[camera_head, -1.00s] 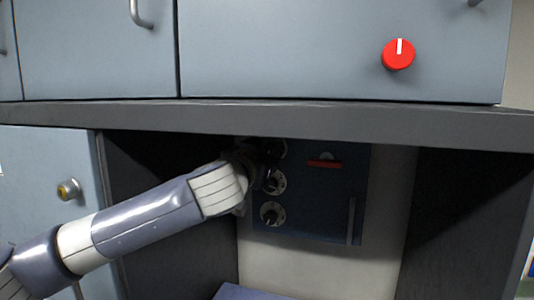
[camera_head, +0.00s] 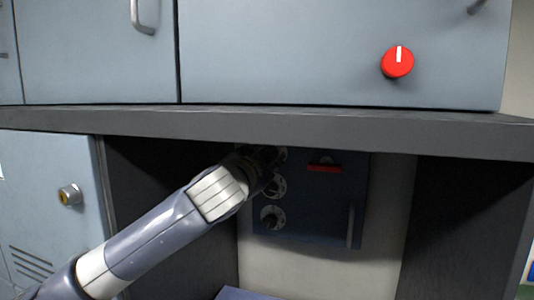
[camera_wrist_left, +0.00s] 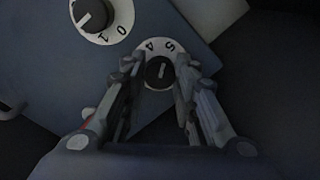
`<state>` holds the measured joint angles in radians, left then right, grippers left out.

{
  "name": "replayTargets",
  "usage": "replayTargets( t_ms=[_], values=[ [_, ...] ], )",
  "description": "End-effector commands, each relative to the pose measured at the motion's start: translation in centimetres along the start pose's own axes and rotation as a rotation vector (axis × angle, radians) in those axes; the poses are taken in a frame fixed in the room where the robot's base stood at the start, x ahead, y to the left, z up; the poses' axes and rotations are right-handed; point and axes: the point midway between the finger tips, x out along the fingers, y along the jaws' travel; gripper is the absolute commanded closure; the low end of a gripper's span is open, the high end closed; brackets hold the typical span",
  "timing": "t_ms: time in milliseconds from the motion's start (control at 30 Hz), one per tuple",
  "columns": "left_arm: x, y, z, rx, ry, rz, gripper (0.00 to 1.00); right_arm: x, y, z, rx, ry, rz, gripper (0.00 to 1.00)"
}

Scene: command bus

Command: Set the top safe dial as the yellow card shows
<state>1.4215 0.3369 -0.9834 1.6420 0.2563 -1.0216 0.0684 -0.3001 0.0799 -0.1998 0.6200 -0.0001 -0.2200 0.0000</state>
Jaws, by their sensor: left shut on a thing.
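The dark blue safe (camera_head: 330,220) stands in the recess under the counter, with a column of dials on its left side. The top safe dial (camera_head: 281,154) is mostly hidden behind my left gripper (camera_head: 270,159) in the head view. In the left wrist view my left gripper (camera_wrist_left: 158,78) is shut on the top dial's dark knob (camera_wrist_left: 159,71). The white ring around the knob shows what look like a 4 and a 5; its other marks are hidden by the fingers. The yellow card and my right gripper are not in view.
The middle dial (camera_head: 274,186) and bottom dial (camera_head: 271,217) sit close below. The safe has a red part (camera_head: 324,168) and an upright handle (camera_head: 350,226). The counter edge (camera_head: 330,130) runs just above the gripper. A red knob (camera_head: 398,62) is on the upper cabinet.

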Motion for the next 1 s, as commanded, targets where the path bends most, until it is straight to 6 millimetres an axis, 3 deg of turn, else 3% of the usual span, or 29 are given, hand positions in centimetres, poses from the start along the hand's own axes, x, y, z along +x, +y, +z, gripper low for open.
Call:
replayTargets(
  t_ms=[400,967,1000],
  values=[
    [-0.01,0.0,0.0,0.187,0.0,0.001,0.97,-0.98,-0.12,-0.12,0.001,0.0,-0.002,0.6],
    [-0.01,0.05,0.03,0.213,0.0,0.001,0.97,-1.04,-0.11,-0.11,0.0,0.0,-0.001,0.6],
    [-0.01,0.05,0.03,0.213,0.0,0.001,0.64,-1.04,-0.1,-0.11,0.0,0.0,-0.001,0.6]
  ],
)
